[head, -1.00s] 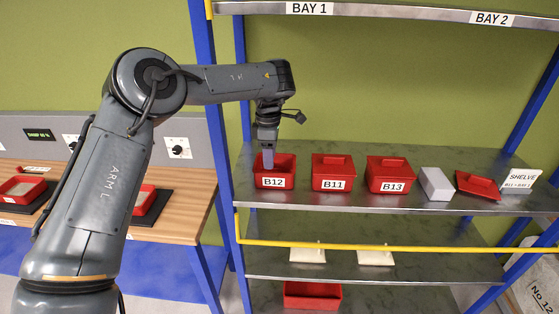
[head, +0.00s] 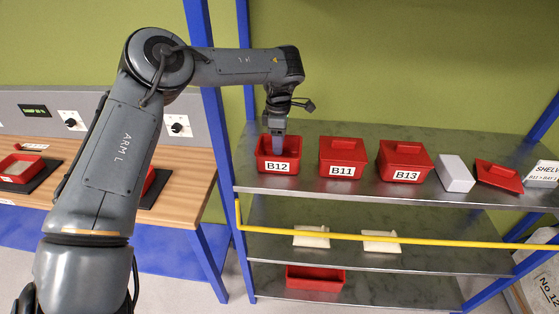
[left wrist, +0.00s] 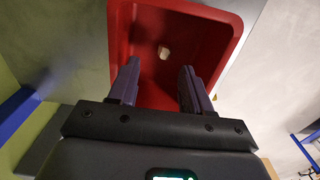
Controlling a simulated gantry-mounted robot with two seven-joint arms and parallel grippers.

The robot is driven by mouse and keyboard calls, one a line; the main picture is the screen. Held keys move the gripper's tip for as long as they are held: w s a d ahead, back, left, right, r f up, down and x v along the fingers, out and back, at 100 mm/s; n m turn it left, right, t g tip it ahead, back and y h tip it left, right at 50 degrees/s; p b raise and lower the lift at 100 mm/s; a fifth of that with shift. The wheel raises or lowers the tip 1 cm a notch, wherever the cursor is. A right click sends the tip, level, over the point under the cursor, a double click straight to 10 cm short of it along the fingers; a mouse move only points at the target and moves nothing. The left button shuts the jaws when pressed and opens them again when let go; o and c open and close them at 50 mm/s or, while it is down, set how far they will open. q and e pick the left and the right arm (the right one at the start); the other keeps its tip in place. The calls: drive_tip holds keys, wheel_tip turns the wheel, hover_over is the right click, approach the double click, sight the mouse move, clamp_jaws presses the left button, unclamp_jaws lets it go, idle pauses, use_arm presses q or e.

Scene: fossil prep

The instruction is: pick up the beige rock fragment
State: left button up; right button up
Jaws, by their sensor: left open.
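The beige rock fragment (left wrist: 164,53) is small and pale and lies on the floor of an open red bin in the left wrist view. In the head view it is hidden by the bin's walls. The bin labelled B12 (head: 278,168) stands at the left end of the upper shelf; its rim also shows in the left wrist view (left wrist: 233,32). My left gripper (head: 277,152) points down into bin B12. Its two fingers (left wrist: 158,84) are apart with nothing between them, and the fragment lies beyond their tips. My right gripper is not in view.
Lidded red bins B11 (head: 343,171) and B13 (head: 403,176) stand right of B12. A grey-white block (head: 455,174) and a loose red lid (head: 498,176) lie farther right. A yellow rail (head: 400,238) crosses the front below the upper shelf (head: 330,190).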

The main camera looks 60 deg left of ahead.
use_arm(q)
drive_tip(key=shift+d+f, duration=0.15)
drive_tip(key=shift+f, duration=1)
drive_tip(key=shift+d+f, duration=0.15)
drive_tip(key=shift+f, duration=1)
clamp_jaws()
